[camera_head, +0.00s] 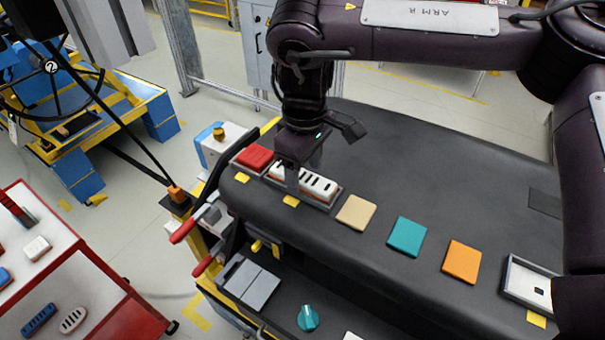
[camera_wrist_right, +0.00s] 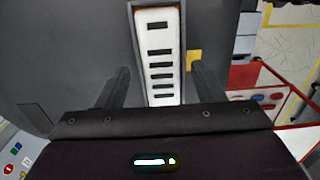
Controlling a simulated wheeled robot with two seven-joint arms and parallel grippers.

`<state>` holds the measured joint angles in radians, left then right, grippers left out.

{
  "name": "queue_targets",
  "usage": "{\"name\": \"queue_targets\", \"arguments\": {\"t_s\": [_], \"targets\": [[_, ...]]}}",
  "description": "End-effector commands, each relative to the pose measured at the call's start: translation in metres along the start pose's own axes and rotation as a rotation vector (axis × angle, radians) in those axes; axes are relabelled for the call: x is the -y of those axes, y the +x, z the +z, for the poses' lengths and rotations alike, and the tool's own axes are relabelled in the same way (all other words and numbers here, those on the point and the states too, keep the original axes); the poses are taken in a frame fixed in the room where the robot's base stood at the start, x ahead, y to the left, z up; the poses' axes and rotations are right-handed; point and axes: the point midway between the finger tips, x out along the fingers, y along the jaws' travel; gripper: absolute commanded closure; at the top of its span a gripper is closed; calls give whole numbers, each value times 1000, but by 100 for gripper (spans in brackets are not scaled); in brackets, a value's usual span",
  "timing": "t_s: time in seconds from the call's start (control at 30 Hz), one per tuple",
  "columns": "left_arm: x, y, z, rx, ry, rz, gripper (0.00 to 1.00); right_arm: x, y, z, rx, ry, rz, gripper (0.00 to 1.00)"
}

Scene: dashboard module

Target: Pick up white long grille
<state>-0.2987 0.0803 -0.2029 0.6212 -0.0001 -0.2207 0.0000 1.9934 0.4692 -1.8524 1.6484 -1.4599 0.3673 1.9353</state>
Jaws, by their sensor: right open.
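The white long grille (camera_head: 333,188) lies in a shallow grey tray on the dark dashboard top, slots facing up. In the right wrist view the grille (camera_wrist_right: 160,38) runs lengthwise away from me. My right gripper (camera_head: 301,178) is over the near-left part of the grille. In the wrist view its open fingers (camera_wrist_right: 163,82) stand on either side of the grille, with a gap visible on both sides. I cannot tell how high the fingertips are above the tray. My left gripper is not in view.
A red piece (camera_head: 254,157) sits beside the grille's left end. Beige (camera_head: 356,212), teal (camera_head: 406,236) and orange (camera_head: 462,261) squares lie to the right, then a white framed part (camera_head: 531,282). Red-handled levers (camera_head: 184,231) stand at the front left. A red-edged table (camera_head: 90,285) holds small parts.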

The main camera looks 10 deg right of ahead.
Motion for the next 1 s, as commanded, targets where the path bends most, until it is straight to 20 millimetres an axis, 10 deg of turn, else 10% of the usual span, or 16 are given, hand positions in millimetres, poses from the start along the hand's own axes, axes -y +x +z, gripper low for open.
{"name": "queue_targets", "arguments": {"t_s": [0.33, 0.7, 1.0], "targets": [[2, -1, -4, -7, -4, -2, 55, 0, 7, 0, -1, 1, 1, 40], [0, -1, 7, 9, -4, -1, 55, 0, 6, 0, -1, 1, 1, 87], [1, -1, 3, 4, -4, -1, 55, 0, 4, 0, -1, 0, 1, 87]]}}
